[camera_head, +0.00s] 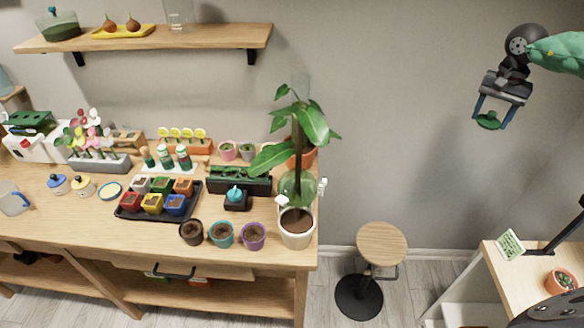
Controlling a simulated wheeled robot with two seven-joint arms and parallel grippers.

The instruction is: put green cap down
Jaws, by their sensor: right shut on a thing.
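My right gripper (501,108) is at the upper right, raised in front of the bare grey wall. Its two blue fingers point down and are shut on the small green cap (489,121). The cap hangs at the fingertips, clear of every surface. It is well to the right of the long wooden table (95,229) and above the level of the small table at the lower right. My left gripper is not in view.
A round wooden stool (382,243) stands between the long table and the small table (513,287). The small table bears a card (510,245) and a potted succulent (562,281). A tall leafy plant (310,125) rises at the long table's right end, among several pots.

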